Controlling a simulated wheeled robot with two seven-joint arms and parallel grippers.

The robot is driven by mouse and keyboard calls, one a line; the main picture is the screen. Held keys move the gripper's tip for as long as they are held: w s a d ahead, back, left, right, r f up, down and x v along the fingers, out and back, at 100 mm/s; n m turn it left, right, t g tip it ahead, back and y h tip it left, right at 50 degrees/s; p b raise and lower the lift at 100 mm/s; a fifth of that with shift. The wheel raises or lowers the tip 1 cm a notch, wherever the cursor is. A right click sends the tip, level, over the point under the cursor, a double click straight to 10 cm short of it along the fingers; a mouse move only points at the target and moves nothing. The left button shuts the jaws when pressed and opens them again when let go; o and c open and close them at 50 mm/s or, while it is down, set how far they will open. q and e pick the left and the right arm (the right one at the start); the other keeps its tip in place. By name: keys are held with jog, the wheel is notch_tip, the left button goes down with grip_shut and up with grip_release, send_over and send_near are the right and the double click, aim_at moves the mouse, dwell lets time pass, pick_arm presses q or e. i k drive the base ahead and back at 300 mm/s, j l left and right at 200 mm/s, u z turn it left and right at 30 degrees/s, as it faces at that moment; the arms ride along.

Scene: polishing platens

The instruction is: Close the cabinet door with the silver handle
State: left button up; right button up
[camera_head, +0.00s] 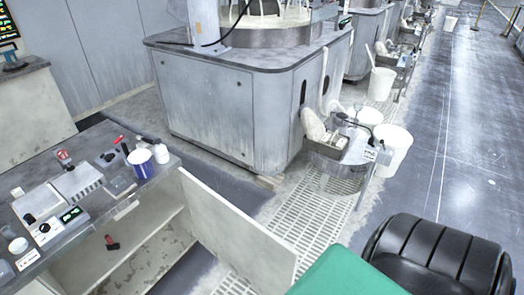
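A low cabinet with a grey worktop (88,219) stands at the lower left, and its front is open. A pale door panel (240,238) stands swung out from the cabinet's right end, reaching towards the bottom middle. I see a broad plain face of the door; no handle shows on it. A small silver handle-like piece (126,210) sits just under the worktop's front edge; I cannot tell what it belongs to. The inside shelf (150,222) is exposed, with a small red and black object (111,243) on it. Neither of my grippers is in view.
A green surface (350,274) and a black padded chair (440,256) fill the bottom right, near the door's free end. A large grey polishing machine (215,108) stands behind. White buckets (393,150) stand at the right. Floor grating (285,210) lies beyond the door.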

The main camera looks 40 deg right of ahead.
aim_at(265, 262)
jog(key=k+l+u, duration=0.1)
jog(key=l, duration=0.35)
jog(key=k+l+u, duration=0.1)
jog(key=l, duration=0.35)
jog(key=k+l+u, duration=0.15)
jog(key=l, duration=0.25)
jog(key=k+l+u, duration=0.1)
jog(key=l, duration=0.3)
jog(key=k+l+u, duration=0.1)
jog(key=l, duration=0.35)
jog(key=k+l+u, duration=0.1)
jog(key=l, duration=0.25)
jog(key=i+l+u, duration=0.1)
jog(key=l, duration=0.35)
jog(key=i+l, duration=0.15)
jog(key=l, duration=0.3)
jog(key=i+l+u, duration=0.15)
jog(key=l, duration=0.3)
